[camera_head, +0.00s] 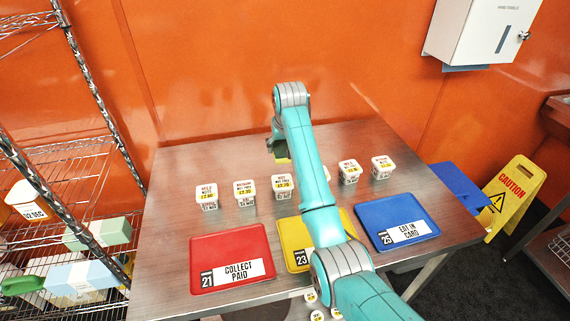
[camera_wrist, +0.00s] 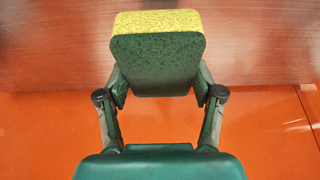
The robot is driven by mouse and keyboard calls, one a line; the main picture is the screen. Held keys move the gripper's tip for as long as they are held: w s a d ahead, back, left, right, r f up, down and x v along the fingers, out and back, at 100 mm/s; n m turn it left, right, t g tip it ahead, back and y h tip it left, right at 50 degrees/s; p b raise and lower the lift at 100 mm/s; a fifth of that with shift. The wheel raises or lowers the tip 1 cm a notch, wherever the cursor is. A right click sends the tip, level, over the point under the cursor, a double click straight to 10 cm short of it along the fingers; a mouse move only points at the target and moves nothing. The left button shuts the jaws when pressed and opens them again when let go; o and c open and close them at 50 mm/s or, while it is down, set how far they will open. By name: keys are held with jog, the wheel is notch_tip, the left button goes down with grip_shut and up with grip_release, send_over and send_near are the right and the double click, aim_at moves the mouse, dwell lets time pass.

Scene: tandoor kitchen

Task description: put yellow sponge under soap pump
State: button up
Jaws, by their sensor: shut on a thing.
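My gripper (camera_head: 277,146) is shut on the yellow sponge, above the back part of the steel table (camera_head: 172,225). In the wrist view, my gripper (camera_wrist: 159,82) has a finger on each side of the sponge (camera_wrist: 157,21), which has a yellow layer and a dark green face. In the head view only a small yellow patch of the sponge (camera_head: 282,160) shows below the gripper. I cannot make out a soap pump in either view.
Several small labelled white tubs (camera_head: 245,193) stand in a row across the table, partly behind my arm. Red (camera_head: 230,245), yellow (camera_head: 291,241) and blue (camera_head: 395,210) trays lie in front. A wire shelf (camera_head: 75,165) stands left; a caution sign (camera_head: 511,197) stands right.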

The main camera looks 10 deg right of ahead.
aim_at(282, 168)
jog(key=shift+f, duration=3.15)
jog(key=o, duration=0.7)
jog(key=shift+f, duration=0.1)
